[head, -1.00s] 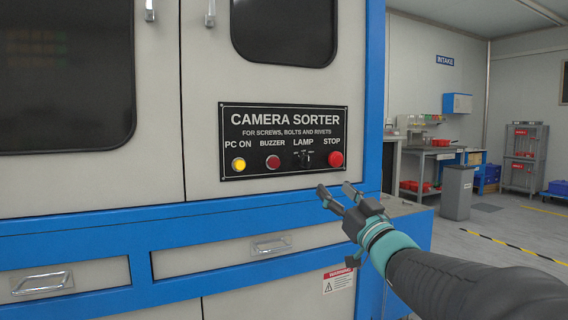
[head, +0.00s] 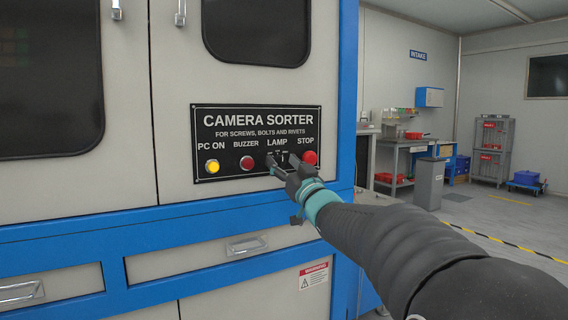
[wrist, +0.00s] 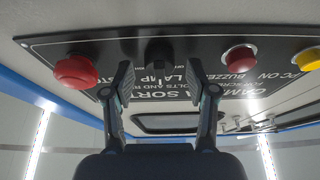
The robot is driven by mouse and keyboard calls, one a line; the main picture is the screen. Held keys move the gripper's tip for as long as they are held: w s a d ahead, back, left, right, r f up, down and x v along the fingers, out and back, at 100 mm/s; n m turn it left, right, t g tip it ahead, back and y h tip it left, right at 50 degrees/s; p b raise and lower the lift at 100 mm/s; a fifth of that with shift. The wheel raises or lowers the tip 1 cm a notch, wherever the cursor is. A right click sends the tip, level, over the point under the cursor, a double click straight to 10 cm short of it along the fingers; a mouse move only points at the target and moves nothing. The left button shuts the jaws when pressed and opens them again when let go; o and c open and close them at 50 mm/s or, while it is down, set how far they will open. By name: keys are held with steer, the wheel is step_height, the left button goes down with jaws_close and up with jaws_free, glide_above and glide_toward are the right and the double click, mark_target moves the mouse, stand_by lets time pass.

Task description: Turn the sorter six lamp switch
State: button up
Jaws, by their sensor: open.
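The lamp switch is a small black rotary knob below the word LAMP on the black camera sorter panel (head: 228,122). In the head view my gripper mostly covers it. In the wrist view, which is upside down, the lamp switch (wrist: 158,52) shows at the top centre, between and beyond the fingertips. My gripper (head: 282,162) is at the panel's lower right, in front of the switch. The wrist view shows its two fingers (wrist: 168,82) spread apart with nothing between the pads. I cannot tell whether a fingertip touches the panel.
The red stop button (head: 310,157) is close to the right of my gripper. The red buzzer button (head: 246,162) is to the left, and the yellow PC ON button (head: 212,166) is farther left. A drawer handle (head: 247,245) sits below.

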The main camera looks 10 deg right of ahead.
steer(key=shift+c, duration=0.3)
jaws_close()
steer(key=shift+n, duration=0.4)
steer(key=n+g+y+b, duration=0.1)
steer(key=n+y, duration=0.1)
steer(key=n, duration=0.3)
steer(key=shift+d+y+b, duration=0.1)
steer(key=shift+y+b, duration=0.3)
steer(key=shift+n+g+y, duration=0.5)
steer(key=shift+n+g, duration=0.2)
steer(key=shift+n, duration=1)
steer(key=shift+n+g+y, duration=0.5)
steer(key=shift+n+g, duration=0.2)
steer(key=shift+n, duration=1)
